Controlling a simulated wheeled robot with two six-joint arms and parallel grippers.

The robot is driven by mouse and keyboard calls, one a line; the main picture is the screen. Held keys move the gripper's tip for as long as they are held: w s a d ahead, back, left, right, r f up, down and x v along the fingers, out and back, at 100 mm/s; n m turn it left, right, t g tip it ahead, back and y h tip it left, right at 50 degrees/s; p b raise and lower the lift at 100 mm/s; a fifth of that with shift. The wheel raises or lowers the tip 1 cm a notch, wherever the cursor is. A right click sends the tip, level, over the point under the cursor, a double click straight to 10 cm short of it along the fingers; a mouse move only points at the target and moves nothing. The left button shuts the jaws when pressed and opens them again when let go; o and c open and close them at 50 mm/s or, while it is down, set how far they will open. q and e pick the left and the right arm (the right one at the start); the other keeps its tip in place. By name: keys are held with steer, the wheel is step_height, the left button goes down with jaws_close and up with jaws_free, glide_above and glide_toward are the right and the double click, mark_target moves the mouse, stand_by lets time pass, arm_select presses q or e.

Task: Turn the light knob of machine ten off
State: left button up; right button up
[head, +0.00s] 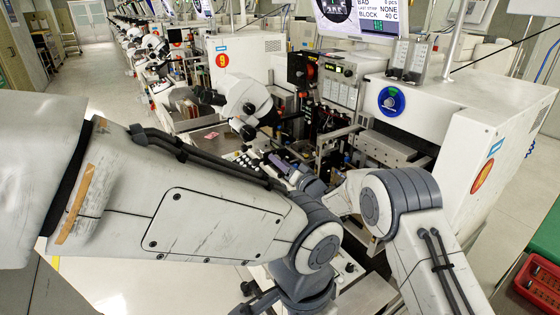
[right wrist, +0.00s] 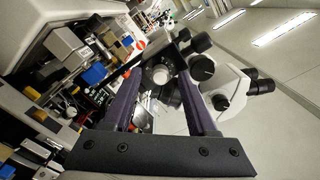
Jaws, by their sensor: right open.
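Machine ten is likely the near white machine (head: 500,120), with an orange round sticker on its side. A white microscope (head: 243,97) stands at its left; it also shows in the right wrist view (right wrist: 232,88), with black knobs. My right gripper (head: 280,163) has purple fingers and is in front of the machine, below the microscope. In the right wrist view the fingers (right wrist: 158,92) are apart with nothing held. A pale round part (right wrist: 160,76) with a dark surround shows between them, beyond the tips. I cannot tell which part is the light knob. My left gripper is out of view.
Machine nine (head: 245,55) stands behind. The left aisle floor (head: 110,75) is clear. A red box (head: 538,283) sits at the lower right.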

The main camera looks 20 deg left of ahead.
steer(key=shift+w+a, duration=0.1)
steer(key=shift+a, duration=0.15)
jaws_close()
